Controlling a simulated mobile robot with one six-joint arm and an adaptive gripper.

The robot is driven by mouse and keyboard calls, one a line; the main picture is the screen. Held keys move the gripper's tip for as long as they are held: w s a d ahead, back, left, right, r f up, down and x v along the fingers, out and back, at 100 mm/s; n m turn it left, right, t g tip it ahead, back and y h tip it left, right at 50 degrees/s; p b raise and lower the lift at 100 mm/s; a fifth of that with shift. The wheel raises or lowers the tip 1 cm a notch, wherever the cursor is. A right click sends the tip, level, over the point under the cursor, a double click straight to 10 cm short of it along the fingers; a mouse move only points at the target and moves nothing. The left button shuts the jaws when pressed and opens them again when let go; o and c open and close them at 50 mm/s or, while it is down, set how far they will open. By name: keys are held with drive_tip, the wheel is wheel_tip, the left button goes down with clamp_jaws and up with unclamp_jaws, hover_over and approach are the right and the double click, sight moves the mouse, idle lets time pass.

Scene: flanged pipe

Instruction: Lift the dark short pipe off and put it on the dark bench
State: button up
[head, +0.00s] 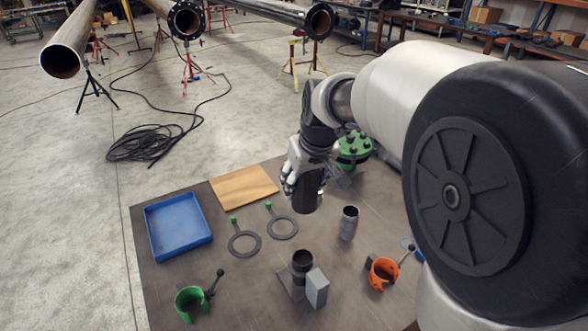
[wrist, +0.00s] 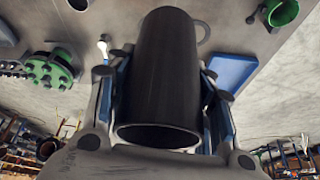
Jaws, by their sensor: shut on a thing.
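The dark short pipe (head: 306,197) is held in my gripper (head: 303,172), its lower end sticking out below the fingers. In the wrist view the pipe (wrist: 160,65) lies between the two fingers (wrist: 162,88), with its open end towards the camera. My gripper is shut on it. The pipe appears to be in the air above the dark bench (head: 228,282), clear of the items standing there. The exact height is hard to judge. Another dark pipe piece (head: 302,260) stands upright beside a grey block on the bench, in front of my gripper.
A blue tray (head: 180,250), wooden board (head: 243,187), two ring gaskets (head: 244,244), a grey short pipe (head: 348,224), a green clamp (head: 191,304), an orange clamp (head: 382,275) and a green flange (head: 353,148) are on the bench. Bare bench lies between them.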

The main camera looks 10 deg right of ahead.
drive_tip(key=shift+r+p, duration=1.55)
drive_tip(key=shift+r, duration=0.65)
